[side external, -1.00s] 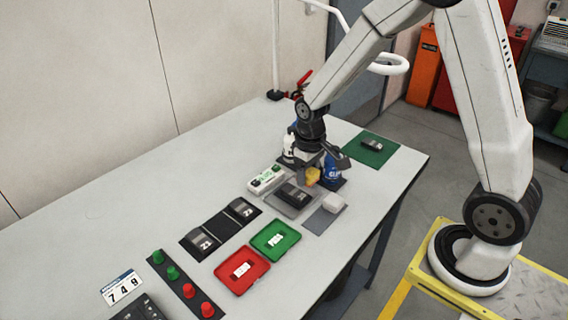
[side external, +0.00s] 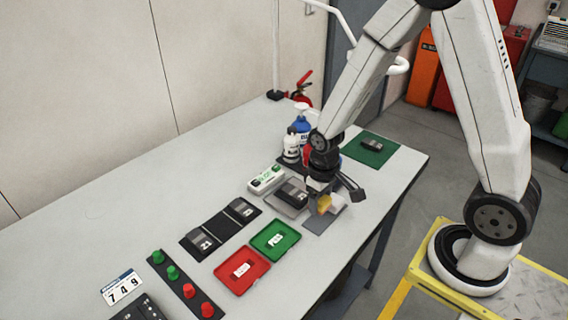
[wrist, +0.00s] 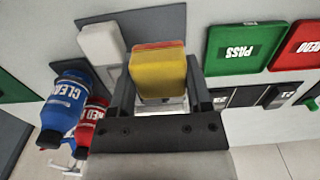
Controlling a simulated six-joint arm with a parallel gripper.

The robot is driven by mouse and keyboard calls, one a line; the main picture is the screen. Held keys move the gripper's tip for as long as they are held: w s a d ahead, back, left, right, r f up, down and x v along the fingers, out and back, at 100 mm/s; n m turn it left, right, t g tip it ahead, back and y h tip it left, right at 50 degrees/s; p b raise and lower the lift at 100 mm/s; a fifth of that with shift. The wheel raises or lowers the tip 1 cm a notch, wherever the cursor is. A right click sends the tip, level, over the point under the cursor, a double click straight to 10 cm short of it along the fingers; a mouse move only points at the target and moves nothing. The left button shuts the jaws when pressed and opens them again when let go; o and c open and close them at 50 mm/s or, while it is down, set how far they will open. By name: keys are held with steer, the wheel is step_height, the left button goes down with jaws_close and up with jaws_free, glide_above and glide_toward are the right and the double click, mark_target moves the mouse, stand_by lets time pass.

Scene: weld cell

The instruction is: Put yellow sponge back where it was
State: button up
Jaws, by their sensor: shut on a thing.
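The yellow sponge (side external: 323,204) is held in my gripper (side external: 322,208), above or close to the grey mat (side external: 318,224) near the table's front edge. In the wrist view the sponge (wrist: 158,75) sits between the two fingers of my gripper (wrist: 158,84) and shows a reddish far edge. I cannot tell whether the sponge touches the mat.
A blue bottle (wrist: 62,108) and a red bottle (wrist: 90,122) stand close to my gripper. The green tray (side external: 270,240) and red tray (side external: 241,270) lie to the left. A dark device (side external: 291,194) and a white meter (side external: 267,179) are nearby.

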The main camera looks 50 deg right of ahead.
mark_target(318, 222)
steer(key=shift+f, duration=1)
steer(key=shift+f, duration=0.1)
steer(key=shift+f, duration=1.7)
steer(key=shift+f, duration=0.1)
steer(key=o, duration=1.2)
steer(key=shift+o, duration=0.2)
steer(key=shift+r, duration=0.2)
steer(key=shift+r, duration=5.95)
